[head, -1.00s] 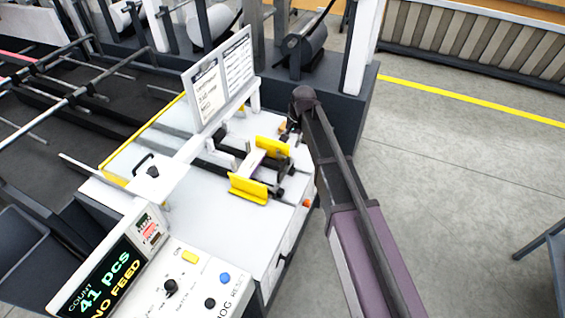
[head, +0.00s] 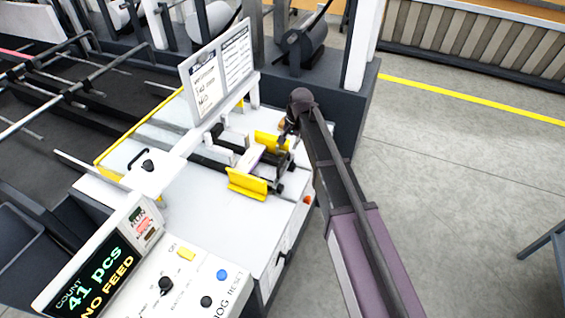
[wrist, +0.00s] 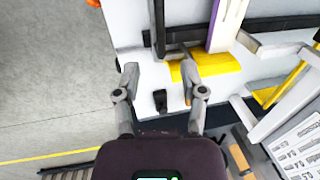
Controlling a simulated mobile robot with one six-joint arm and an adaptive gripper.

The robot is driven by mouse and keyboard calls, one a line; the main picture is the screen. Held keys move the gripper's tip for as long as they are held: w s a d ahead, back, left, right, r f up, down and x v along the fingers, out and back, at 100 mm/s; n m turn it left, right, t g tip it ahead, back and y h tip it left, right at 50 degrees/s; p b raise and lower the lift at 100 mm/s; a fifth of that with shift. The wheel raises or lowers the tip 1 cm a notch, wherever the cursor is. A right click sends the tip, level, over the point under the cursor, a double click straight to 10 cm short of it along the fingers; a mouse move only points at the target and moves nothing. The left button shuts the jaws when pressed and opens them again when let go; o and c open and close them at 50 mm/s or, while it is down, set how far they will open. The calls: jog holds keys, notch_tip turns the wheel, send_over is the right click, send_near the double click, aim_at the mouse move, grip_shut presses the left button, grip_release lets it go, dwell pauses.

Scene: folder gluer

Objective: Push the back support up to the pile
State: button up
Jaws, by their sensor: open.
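A small pile of white blanks with a purple edge (wrist: 224,26) stands on the feeder table, between two yellow side guides; it also shows in the head view (head: 249,160). A dark upright bar (wrist: 159,28), which looks like the back support, stands beside the pile with a gap between them. In the head view it is small and partly hidden. My gripper (wrist: 158,68) is open and empty above the table's end, near the far yellow guide (wrist: 208,66). Its fingers are spread, with a black knob (wrist: 160,100) showing between them. In the head view my arm hides most of the gripper.
A white sign board (head: 217,72) stands behind the table at left. The control panel (head: 185,280) with knobs and a count display (head: 97,275) is in front. Dark rails (wrist: 250,25) run across the table. Open grey floor (head: 450,170) lies to the right.

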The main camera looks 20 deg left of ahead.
aim_at(283, 160)
jog(key=shift+a+f+b, duration=0.3)
jog(key=shift+f+b, duration=1.15)
jog(key=shift+f, duration=0.1)
jog(key=shift+a+f+b, duration=0.35)
jog(key=shift+f+b, duration=1.1)
jog(key=shift+f, duration=0.05)
jog(key=shift+a+f+b, duration=0.3)
jog(key=shift+f+b, duration=1.15)
jog(key=shift+f, duration=0.1)
grip_shut()
